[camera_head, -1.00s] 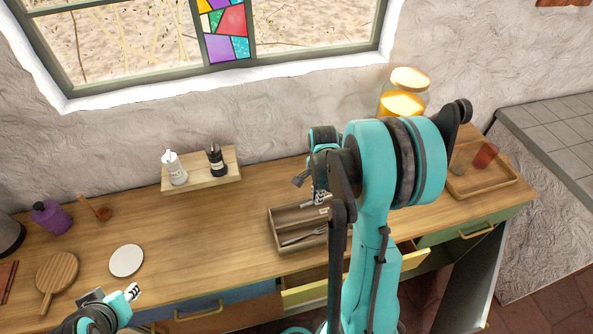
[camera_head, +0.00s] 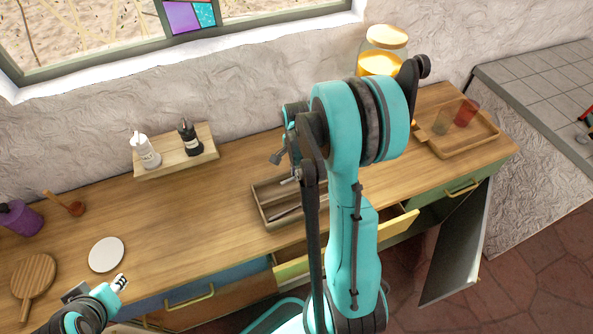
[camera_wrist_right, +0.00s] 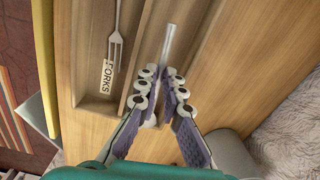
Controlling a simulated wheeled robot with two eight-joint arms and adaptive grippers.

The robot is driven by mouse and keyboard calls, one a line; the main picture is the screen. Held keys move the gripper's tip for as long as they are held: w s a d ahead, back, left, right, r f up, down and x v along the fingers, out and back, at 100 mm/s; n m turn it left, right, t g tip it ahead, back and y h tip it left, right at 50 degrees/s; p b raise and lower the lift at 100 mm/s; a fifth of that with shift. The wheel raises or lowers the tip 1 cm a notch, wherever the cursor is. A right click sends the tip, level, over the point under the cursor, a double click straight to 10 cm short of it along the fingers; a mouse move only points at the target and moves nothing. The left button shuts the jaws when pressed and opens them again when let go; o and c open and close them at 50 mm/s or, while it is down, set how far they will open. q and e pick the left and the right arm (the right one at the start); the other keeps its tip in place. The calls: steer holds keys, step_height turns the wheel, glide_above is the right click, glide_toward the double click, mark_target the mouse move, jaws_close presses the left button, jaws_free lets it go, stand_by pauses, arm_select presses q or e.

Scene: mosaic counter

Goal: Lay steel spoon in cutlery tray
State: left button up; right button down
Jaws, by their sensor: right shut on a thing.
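The wooden cutlery tray (camera_head: 259,206) stands on the counter, partly hidden behind my right arm. In the right wrist view, a fork (camera_wrist_right: 116,45) lies in the tray compartment labelled FORKS. My right gripper (camera_wrist_right: 163,88) is shut on the steel spoon (camera_wrist_right: 168,45), whose straight metal handle sticks out beyond the fingertips. The handle lies over the compartment beside the forks; I cannot tell whether it touches the tray floor. Much of the spoon is hidden by the fingers. My left gripper (camera_head: 119,283) is at the counter's front left, its opening unclear.
A bottle stand (camera_head: 178,164) with two bottles stands at the back. A white round plate (camera_head: 106,254) and a round wooden board (camera_head: 33,277) lie left. A tray (camera_head: 475,142) with cups and a jar (camera_head: 380,62) are right. A yellow-fronted drawer (camera_head: 397,234) stands open below.

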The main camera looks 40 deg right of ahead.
steer(key=shift+f, duration=0.15)
steer(key=c, duration=1.6)
jaws_free()
step_height(320, 180, up, 12)
